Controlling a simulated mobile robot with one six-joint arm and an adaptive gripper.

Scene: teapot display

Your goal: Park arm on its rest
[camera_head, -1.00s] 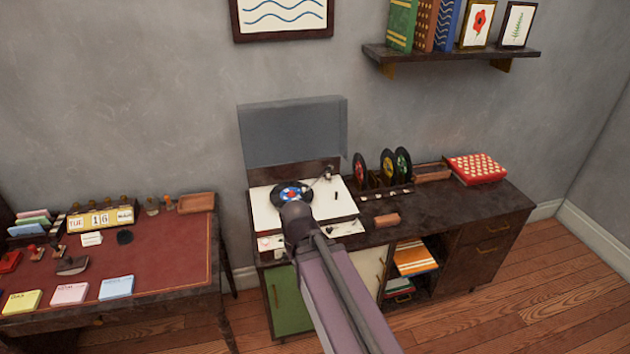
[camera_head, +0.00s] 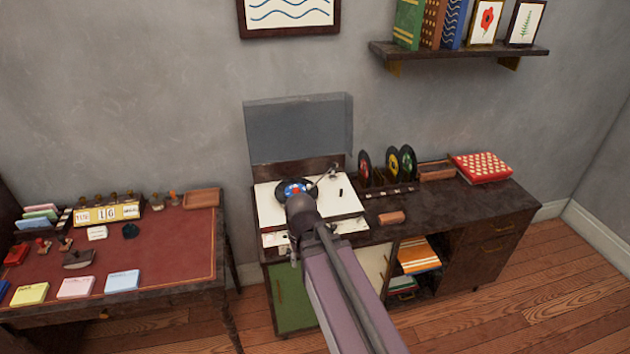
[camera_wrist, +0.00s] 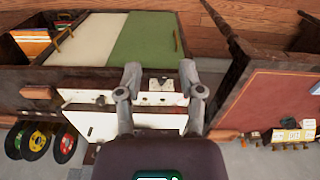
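The turntable (camera_head: 345,207) is a white-topped player on the dark cabinet, with its clear lid raised. A black record with a blue label (camera_head: 291,188) lies on it. The tonearm (camera_head: 325,178) shows at the right of the record; I cannot tell whether it is on its rest. In the wrist view the turntable's white top (camera_wrist: 104,124) lies beyond my fingers, but the record and tonearm are hidden. My gripper (camera_wrist: 160,80) is open and empty, its two fingers apart above the player's front part. In the head view my arm mostly hides the gripper.
Upright records (camera_head: 391,163), a small brown block (camera_head: 391,217) and a red patterned box (camera_head: 481,167) stand right of the turntable on the cabinet (camera_head: 440,205). A red-topped desk (camera_head: 165,252) with stamps and note pads stands left. A shelf (camera_head: 460,51) hangs above.

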